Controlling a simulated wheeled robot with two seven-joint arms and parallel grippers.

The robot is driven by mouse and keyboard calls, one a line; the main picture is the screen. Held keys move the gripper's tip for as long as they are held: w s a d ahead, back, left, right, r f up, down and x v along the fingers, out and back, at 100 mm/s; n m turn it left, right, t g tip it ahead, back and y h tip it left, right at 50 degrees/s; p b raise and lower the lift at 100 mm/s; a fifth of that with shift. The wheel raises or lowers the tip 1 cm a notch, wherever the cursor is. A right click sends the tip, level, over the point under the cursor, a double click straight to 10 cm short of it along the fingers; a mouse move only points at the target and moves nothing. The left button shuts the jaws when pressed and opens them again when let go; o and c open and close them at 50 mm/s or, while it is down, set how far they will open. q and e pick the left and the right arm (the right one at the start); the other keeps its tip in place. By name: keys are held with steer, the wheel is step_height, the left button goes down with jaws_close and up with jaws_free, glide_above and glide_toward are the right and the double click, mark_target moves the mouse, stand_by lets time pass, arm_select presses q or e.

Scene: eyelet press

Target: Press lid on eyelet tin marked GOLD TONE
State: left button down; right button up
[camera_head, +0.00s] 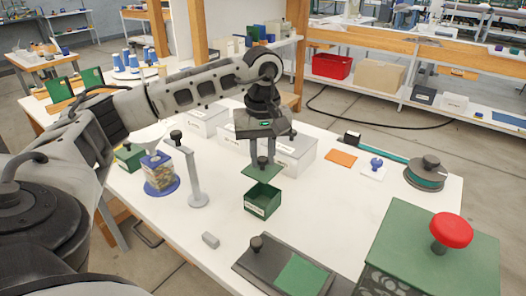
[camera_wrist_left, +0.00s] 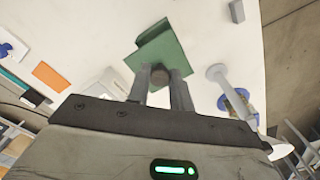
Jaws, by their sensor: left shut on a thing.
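My left gripper (camera_head: 263,157) is shut on the dark knob of a green square lid (camera_head: 263,173). The lid hangs over a small open green tin (camera_head: 262,205), with a gap between them, and looks roughly level. The tin stands upright on the white table with a pale label on its front, too small to read. In the left wrist view the gripper (camera_wrist_left: 160,88) pinches the knob, and the lid (camera_wrist_left: 166,52) hides most of the tin (camera_wrist_left: 152,32). A second green tin (camera_head: 128,160), lid on, stands at the left. My right gripper does not show.
A grey post (camera_head: 198,178) stands left of the tin, beside a jar on a blue base (camera_head: 160,190). White boxes (camera_head: 300,153) stand behind. A dark tray (camera_head: 262,273) with a green square and a green press with a red button (camera_head: 451,230) are in front.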

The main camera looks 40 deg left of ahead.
mark_target(263, 170)
arm_select(q)
steer(key=shift+f+b, duration=0.45)
steer(key=shift+f, duration=0.3)
step_height(263, 170, down, 4)
steer(key=b, duration=0.3)
steer(key=shift+f, duration=0.2)
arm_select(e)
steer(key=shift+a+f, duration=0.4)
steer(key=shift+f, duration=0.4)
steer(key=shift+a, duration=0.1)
arm_select(q)
steer(key=shift+d, duration=0.1)
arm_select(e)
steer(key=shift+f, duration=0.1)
arm_select(q)
steer(key=shift+f+b, duration=0.25)
steer(key=shift+b, duration=0.05)
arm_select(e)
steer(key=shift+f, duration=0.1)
arm_select(q)
steer(key=c, duration=0.7)
jaws_free()
